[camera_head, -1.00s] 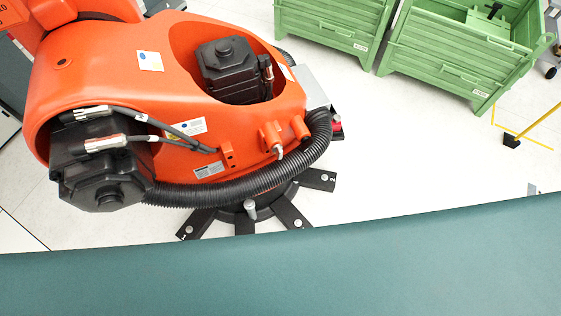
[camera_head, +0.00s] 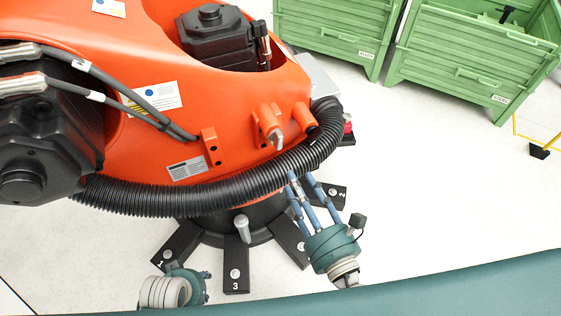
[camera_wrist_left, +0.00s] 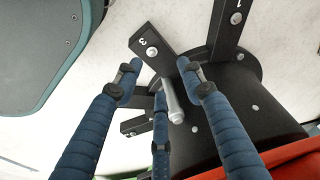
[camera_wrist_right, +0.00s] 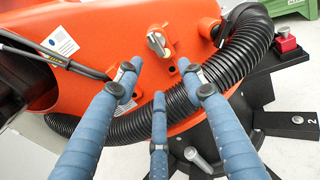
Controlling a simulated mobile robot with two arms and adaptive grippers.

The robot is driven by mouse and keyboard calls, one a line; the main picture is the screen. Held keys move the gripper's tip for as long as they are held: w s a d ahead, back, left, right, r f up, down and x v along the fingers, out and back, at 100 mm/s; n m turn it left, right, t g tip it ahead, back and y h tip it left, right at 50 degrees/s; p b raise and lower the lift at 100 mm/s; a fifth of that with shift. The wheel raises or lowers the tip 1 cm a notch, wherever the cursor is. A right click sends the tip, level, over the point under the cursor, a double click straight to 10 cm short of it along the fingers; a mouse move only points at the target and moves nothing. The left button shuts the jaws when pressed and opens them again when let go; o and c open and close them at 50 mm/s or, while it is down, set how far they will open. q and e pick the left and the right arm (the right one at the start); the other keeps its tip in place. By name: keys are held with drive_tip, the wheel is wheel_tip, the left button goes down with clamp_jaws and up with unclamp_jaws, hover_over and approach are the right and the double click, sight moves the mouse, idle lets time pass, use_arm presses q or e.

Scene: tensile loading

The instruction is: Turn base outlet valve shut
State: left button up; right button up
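The big orange machine (camera_head: 240,110) carries a grey valve handle (camera_head: 275,137) on an orange boss. The right wrist view shows the handle (camera_wrist_right: 158,42) ahead, beyond the fingers. A grey cylindrical post (camera_head: 242,228) stands at the black base; which of the two is the base outlet valve I cannot tell. My right gripper (camera_head: 302,182) is open and empty, its fingers reaching up near the black hose, apart from the handle. My left gripper (camera_head: 205,275) is low in front of the base. In the left wrist view its spread fingers (camera_wrist_left: 158,78) frame the post (camera_wrist_left: 172,100); contact is unclear.
A ribbed black hose (camera_head: 200,197) curves below the handle. Black numbered feet (camera_head: 236,272) spread from the base. A red part (camera_wrist_right: 286,43) shows beyond the hose. Green crates (camera_head: 470,60) stand behind at right. White floor (camera_head: 440,190) is clear at right.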

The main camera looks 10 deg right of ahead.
sight(278, 146)
drive_tip(key=x, duration=0.3)
drive_tip(key=p+x, duration=0.1)
drive_tip(key=x, duration=0.2)
drive_tip(key=r+p+x, duration=0.1)
drive_tip(key=x, duration=0.2)
drive_tip(key=shift+w+a, duration=0.15)
drive_tip(key=shift+w, duration=0.1)
use_arm(q)
wheel_tip(278, 146, down, 8)
drive_tip(key=s, duration=0.2)
drive_tip(key=shift+s+a+r+p, duration=0.15)
drive_tip(key=shift+s+p, duration=0.15)
drive_tip(key=shift+s, duration=0.1)
use_arm(e)
drive_tip(key=shift+w+a, duration=0.2)
drive_tip(key=shift+w, duration=0.4)
clamp_jaws()
